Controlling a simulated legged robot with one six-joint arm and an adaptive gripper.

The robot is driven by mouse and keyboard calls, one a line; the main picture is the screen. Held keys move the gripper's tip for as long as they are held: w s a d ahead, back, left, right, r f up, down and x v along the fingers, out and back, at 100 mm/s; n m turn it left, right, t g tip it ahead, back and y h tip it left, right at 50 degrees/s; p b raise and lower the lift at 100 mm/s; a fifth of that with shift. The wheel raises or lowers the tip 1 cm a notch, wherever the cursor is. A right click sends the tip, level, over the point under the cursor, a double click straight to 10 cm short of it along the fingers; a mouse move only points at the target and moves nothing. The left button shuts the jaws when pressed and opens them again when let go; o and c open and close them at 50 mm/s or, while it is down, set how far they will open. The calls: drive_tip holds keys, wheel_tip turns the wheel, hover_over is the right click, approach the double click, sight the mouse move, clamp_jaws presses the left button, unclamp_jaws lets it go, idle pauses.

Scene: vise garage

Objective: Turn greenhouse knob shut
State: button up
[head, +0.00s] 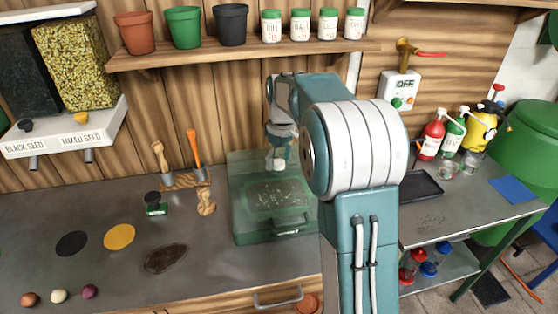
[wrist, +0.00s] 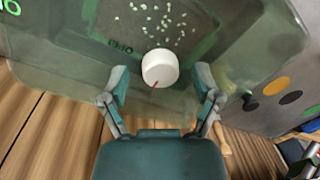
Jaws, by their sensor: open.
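The greenhouse (head: 245,222) is a see-through green box on the grey counter, below the shelf. Its round white knob (wrist: 160,68) shows in the wrist view, with a red mark pointing toward the bottom of the picture, slightly left. A green label (wrist: 120,45), upside down and seemingly reading OPEN, lies up and left of the knob. My gripper (head: 278,158) is above the greenhouse in the head view. In the wrist view my gripper (wrist: 161,78) is open, with one finger on each side of the knob.
The shelf (head: 180,54) holds pots and labelled jars above. Hand tools in a wooden rack (head: 186,180) and a green stamp (head: 156,204) are left of the greenhouse. A side table (head: 470,205) with bottles is right.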

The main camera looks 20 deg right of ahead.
sight(280, 161)
wheel_tip(280, 161, up, 12)
drive_tip(key=shift+w+d+f, duration=0.15)
drive_tip(key=shift+w+d, duration=0.1)
drive_tip(key=shift+d, duration=0.1)
idle(0.4)
drive_tip(key=s+a+r+m+t, duration=0.1)
drive_tip(key=s+a+t, duration=0.1)
drive_tip(key=s+a, duration=0.35)
drive_tip(key=s+a+r+m+t, duration=0.1)
drive_tip(key=s+a+r, duration=0.15)
drive_tip(key=s, duration=0.65)
drive_tip(key=s+a+f+m+t, duration=0.1)
drive_tip(key=s+a+f, duration=0.1)
drive_tip(key=s+f, duration=0.2)
drive_tip(key=s+a+f+m+t, duration=0.1)
drive_tip(key=s+f, duration=0.3)
drive_tip(key=s, duration=0.6)
drive_tip(key=shift+s+a+f+m+t+h, duration=0.15)
drive_tip(key=shift+a+f+m+t+h, duration=0.15)
drive_tip(key=shift+a+f+t+h, duration=0.15)
drive_tip(key=shift+d+r, duration=0.1)
drive_tip(key=shift+d, duration=0.05)
